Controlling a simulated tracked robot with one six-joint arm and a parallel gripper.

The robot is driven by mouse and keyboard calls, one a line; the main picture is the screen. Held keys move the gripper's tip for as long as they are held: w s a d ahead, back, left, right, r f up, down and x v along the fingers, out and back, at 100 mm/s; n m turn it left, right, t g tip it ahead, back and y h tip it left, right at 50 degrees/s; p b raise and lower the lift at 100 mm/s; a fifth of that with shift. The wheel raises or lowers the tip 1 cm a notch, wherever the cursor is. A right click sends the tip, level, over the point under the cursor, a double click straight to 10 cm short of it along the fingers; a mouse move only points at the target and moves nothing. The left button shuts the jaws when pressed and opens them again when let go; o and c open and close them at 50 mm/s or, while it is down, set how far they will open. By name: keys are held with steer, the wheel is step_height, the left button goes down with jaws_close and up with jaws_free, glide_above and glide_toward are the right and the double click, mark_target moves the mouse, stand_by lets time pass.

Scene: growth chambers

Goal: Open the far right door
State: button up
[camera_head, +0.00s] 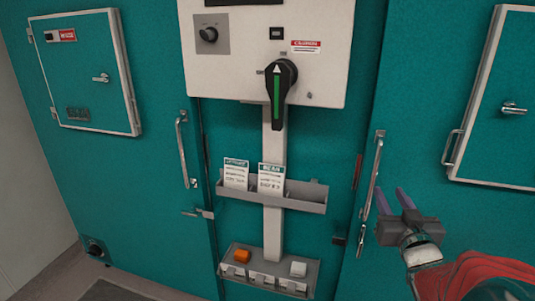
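The rightmost large teal door (425,90) fills the right side and looks closed. Its long vertical metal handle (373,178) is near its left edge. A smaller framed hatch (500,60) is set in this door, with its own handle (450,148) and a latch (513,109). My gripper (393,194) is just right of the long handle's lower part, its two purple fingers apart and pointing up toward the door. Nothing shows between the fingers. I cannot tell how far they are from the door surface.
A white control panel (325,75) with a black and green rotary switch (279,85) is in the middle. Below it are a grey card holder (302,202) and a tray (262,279). The left door has a handle (182,150) and a smaller hatch (88,65).

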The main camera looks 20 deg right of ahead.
mark_target(378, 170)
stand_by(0.3)
steer(key=shift+x, duration=6.9)
steer(key=shift+c, duration=0.4)
jaws_close()
steer(key=shift+d, duration=0.15)
steer(key=shift+s, duration=0.1)
